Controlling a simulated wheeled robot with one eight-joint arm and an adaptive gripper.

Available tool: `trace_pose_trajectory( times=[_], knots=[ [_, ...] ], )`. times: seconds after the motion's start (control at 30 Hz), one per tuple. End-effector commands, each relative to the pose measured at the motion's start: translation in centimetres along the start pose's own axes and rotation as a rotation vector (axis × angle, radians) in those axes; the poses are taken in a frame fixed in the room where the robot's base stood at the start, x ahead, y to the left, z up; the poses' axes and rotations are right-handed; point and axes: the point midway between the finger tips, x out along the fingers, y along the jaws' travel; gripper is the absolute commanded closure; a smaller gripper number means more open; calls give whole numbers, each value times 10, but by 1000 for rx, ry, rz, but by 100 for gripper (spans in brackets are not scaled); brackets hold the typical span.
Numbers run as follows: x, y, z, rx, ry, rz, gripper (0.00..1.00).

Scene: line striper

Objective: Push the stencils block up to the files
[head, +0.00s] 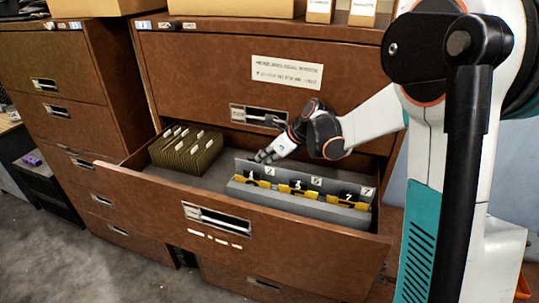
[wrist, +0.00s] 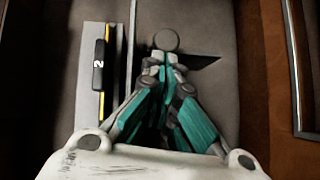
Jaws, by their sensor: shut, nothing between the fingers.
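The stencils block (head: 300,190), grey with yellow and black numbered pieces, stands in the right part of the open drawer (head: 150,172). The olive files (head: 186,150) with white tabs stand upright at the drawer's left end. Bare drawer floor separates them. My gripper (head: 262,156) is shut and empty, low in the drawer behind the block's left end. In the wrist view my gripper (wrist: 165,62) points at the drawer floor, with part of the stencils block (wrist: 96,88), marked 2, to its left. Contact with the block cannot be told.
The brown cabinet (head: 205,70) rises behind the drawer, with a handle (head: 258,116) close to my arm. Boxes (head: 235,8) stand on its top. Another cabinet (head: 75,80) is to the left. The drawer's walls bound the space around my gripper.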

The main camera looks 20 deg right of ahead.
Motion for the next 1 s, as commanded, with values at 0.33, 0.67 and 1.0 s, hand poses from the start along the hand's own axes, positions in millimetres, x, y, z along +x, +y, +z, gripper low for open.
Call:
trace_pose_trajectory(
  times=[0.33, 0.67, 1.0],
  knots=[
    [1, 0, 0, 0, 0, 0, 100],
    [32, 9, 34, -5, 0, 3, 100],
    [85, 22, 97, -4, 1, 3, 100]
  ],
)
